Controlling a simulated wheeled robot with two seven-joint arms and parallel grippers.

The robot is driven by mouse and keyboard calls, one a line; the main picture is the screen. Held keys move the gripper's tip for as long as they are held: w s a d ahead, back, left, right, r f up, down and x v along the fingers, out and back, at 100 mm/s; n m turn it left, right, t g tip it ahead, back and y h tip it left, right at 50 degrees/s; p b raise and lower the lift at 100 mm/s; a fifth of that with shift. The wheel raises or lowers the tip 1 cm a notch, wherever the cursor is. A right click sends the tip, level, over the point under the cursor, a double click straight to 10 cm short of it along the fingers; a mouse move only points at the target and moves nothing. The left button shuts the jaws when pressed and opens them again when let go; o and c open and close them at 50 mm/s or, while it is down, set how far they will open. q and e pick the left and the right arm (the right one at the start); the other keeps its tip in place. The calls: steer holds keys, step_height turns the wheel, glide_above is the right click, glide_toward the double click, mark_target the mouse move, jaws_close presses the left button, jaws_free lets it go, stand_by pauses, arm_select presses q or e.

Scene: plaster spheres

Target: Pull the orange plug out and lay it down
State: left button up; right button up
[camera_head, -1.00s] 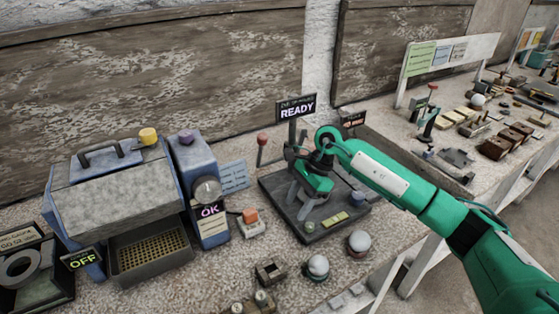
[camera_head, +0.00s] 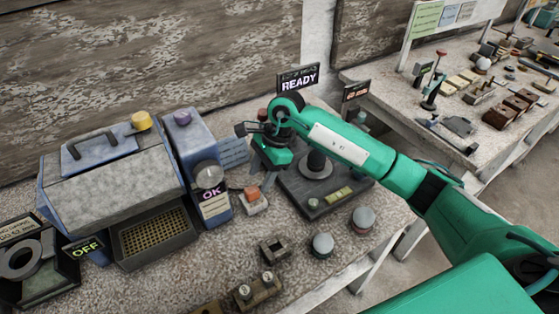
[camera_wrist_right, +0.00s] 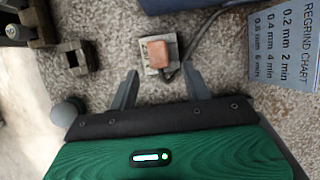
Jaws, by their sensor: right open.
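The orange plug (camera_head: 251,193) sits in a pale square socket block (camera_head: 254,206) on the bench, right of the blue machine with the OK sign. In the right wrist view the plug (camera_wrist_right: 158,54) stands in its socket with a dark cable running off to the right. My right gripper (camera_head: 262,182) is above and just behind the plug in the head view. In the wrist view its two fingers (camera_wrist_right: 160,82) are spread apart, with the plug beyond their tips and roughly centred between them. The gripper is open and empty. My left gripper is not in view.
A blue machine (camera_head: 110,180) with a mesh tray stands left. A dark press base (camera_head: 325,200) lies right of the plug. Round-topped pieces (camera_head: 322,245) and a small square block (camera_head: 273,250) stand in front. A regrind chart (camera_wrist_right: 284,45) lies nearby.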

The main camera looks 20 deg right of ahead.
mark_target(252, 188)
steer(key=x, duration=0.2)
steer(key=a+p+x, duration=0.1)
steer(key=x, duration=0.1)
steer(key=shift+s, duration=0.15)
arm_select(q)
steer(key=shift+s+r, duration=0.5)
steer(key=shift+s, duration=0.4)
arm_select(e)
steer(key=shift+a+f, duration=0.25)
steer(key=shift+f, duration=0.2)
jaws_close()
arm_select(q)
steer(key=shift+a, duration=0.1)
arm_select(e)
steer(key=shift+r, duration=0.1)
steer(key=shift+r, duration=0.1)
arm_select(q)
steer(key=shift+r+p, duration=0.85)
steer(key=shift+p, duration=0.1)
arm_select(e)
steer(key=shift+r, duration=2.3)
